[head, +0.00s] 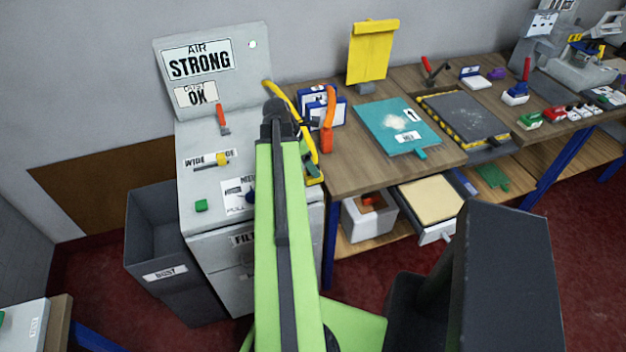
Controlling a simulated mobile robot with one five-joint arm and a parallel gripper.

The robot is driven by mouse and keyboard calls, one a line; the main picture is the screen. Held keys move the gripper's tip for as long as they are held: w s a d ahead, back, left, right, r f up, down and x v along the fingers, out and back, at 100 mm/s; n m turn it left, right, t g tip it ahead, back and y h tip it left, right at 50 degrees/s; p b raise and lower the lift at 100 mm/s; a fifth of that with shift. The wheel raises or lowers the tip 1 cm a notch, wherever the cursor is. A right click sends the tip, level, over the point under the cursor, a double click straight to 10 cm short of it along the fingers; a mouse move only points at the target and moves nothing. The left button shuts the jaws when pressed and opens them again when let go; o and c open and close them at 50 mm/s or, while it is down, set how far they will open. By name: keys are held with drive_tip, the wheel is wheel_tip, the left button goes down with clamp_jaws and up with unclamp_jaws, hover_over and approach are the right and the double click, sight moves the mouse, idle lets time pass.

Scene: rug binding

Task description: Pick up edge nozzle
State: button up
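No part carries a readable "edge nozzle" label. An orange upright nozzle-like piece (327,133) stands at the left end of the workbench, in front of blue-framed white cards (336,106) whose print I cannot read. A yellow hose (288,98) curves down beside it from the grey machine (215,180) and ends low at the bench's left edge. My green arm reaches up the middle of the head view, its dark end (278,118) in front of the machine and left of the orange piece, apart from it in the picture. My gripper fingers cannot be made out.
The workbench (340,175) holds a teal board (396,126), a black mat with striped edges (463,117) and a yellow stand (370,52). An open drawer (436,234) juts out below. A grey bin (155,232) stands left of the machine. Red floor shows at right.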

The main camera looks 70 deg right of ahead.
drive_tip(key=b+x, duration=0.4)
drive_tip(key=x, duration=0.1)
drive_tip(key=shift+s+a+f+b, duration=0.2)
drive_tip(key=shift+s+a+b, duration=0.05)
drive_tip(key=shift+b, duration=0.15)
drive_tip(key=shift+r, duration=0.15)
clamp_jaws()
